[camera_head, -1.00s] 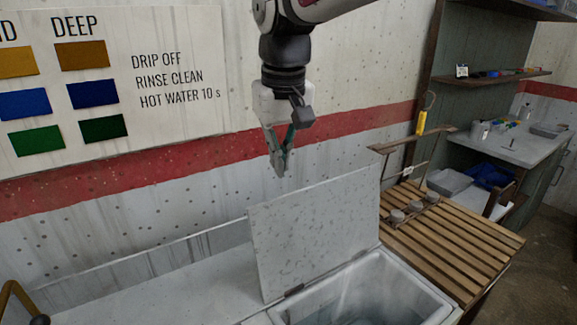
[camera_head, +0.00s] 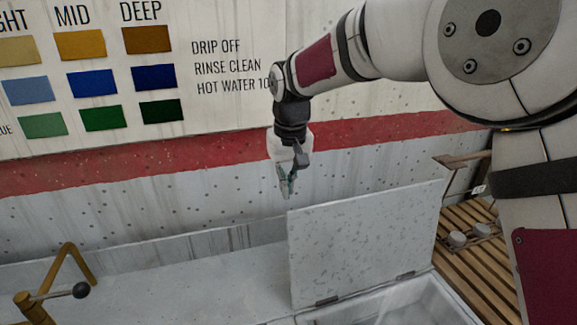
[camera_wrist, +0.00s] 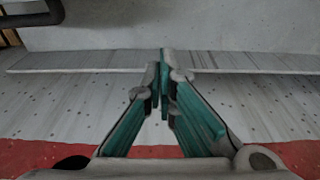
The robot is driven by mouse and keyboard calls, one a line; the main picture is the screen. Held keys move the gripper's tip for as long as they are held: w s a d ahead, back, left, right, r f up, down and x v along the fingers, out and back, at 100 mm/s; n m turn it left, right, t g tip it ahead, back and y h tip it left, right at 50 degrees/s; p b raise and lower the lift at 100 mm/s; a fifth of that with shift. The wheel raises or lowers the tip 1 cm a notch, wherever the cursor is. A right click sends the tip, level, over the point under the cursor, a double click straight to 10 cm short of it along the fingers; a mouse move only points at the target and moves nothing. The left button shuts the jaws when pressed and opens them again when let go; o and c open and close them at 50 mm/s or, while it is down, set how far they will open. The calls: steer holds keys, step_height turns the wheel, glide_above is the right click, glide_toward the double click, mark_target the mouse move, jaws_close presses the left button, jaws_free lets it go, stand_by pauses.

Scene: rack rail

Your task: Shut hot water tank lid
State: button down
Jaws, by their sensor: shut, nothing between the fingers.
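The hot water tank lid (camera_head: 362,245) is a pale speckled panel in the head view. It stands open, nearly upright, on hinges along its lower edge. The open tank (camera_head: 455,302) shows only in part at the bottom right, with its inside visible. My gripper (camera_head: 286,192) is shut and empty, its teal-lined fingers pointing down. In the head view it appears just above the lid's upper left corner; I cannot tell its depth from the lid. The wrist view shows the closed fingers (camera_wrist: 167,75) over a pale ledge. I cannot make out the lid there.
A pale counter (camera_head: 210,290) lies left of the lid. A brass-coloured bent handle with a black knob (camera_head: 80,290) stands at the lower left. The wall (camera_head: 130,220) with a red stripe is behind. A slatted wooden rack (camera_head: 470,262) with small grey cups is at the right.

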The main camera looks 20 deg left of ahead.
steer(key=shift+s+d+f+p, duration=0.15)
steer(key=shift+s+d+p, duration=0.2)
steer(key=shift+s+d, duration=0.35)
steer(key=shift+s+d+f+p, duration=0.15)
steer(key=shift+s+d+p, duration=0.2)
steer(key=shift+s, duration=0.55)
